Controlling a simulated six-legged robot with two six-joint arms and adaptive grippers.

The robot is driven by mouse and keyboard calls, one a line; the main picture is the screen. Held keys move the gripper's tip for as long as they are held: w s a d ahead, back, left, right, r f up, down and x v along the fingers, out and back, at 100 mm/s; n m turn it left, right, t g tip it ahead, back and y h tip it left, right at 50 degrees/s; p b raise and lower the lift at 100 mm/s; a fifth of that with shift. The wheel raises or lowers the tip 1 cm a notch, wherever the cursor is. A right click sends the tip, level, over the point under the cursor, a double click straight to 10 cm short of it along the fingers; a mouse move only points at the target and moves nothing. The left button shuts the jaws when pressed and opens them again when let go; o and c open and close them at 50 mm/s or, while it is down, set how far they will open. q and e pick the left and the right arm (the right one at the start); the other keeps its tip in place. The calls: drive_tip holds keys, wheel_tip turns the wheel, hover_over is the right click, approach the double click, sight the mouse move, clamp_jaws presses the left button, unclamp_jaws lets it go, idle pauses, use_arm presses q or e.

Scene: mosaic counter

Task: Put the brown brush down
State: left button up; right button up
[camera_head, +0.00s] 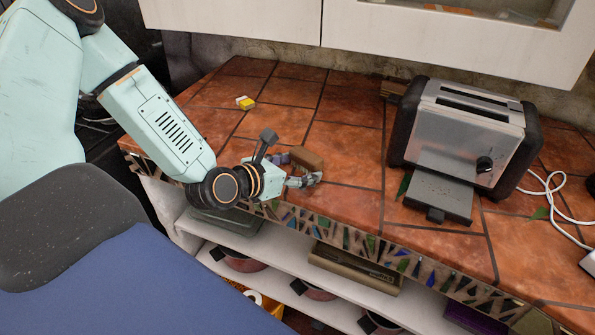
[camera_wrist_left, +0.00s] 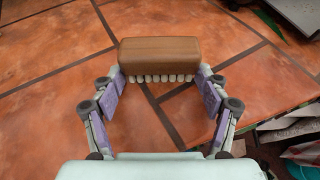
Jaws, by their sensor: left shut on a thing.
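The brown brush (camera_head: 307,158) is a small block with a brown top, held at the front edge of the tiled counter (camera_head: 345,151). In the left wrist view the brush (camera_wrist_left: 160,54) lies across the fingertips, with a row of pale bristle tufts along its near side. My left gripper (camera_head: 303,170) is shut on the brush, one finger at each end of it. The brush is at or just above the tiles; I cannot tell whether it touches them. My right gripper does not show.
A steel and black toaster (camera_head: 464,130) stands to the right, with a white cord (camera_head: 553,195) beside it. A small yellow and white item (camera_head: 245,102) lies at the back left. Tiles between are clear.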

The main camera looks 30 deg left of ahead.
sight(300, 166)
use_arm(q)
drive_tip(key=shift+w+f, duration=0.1)
drive_tip(key=shift+w, duration=0.1)
drive_tip(key=o, duration=1.3)
drive_tip(key=shift+s+d+r, duration=0.15)
drive_tip(key=shift+s+r, duration=0.15)
drive_tip(key=shift+s, duration=0.1)
drive_tip(key=shift+c, duration=0.2)
drive_tip(key=shift+w+f, duration=0.2)
drive_tip(key=shift+w, duration=0.15)
drive_tip(key=shift+p+v, duration=0.6)
drive_tip(key=shift+v, duration=0.35)
drive_tip(key=shift+p+v, duration=0.9)
drive_tip(key=shift+v, duration=0.1)
drive_tip(key=p+v, duration=0.8)
drive_tip(key=shift+s+p, duration=0.2)
drive_tip(key=shift+p, duration=0.1)
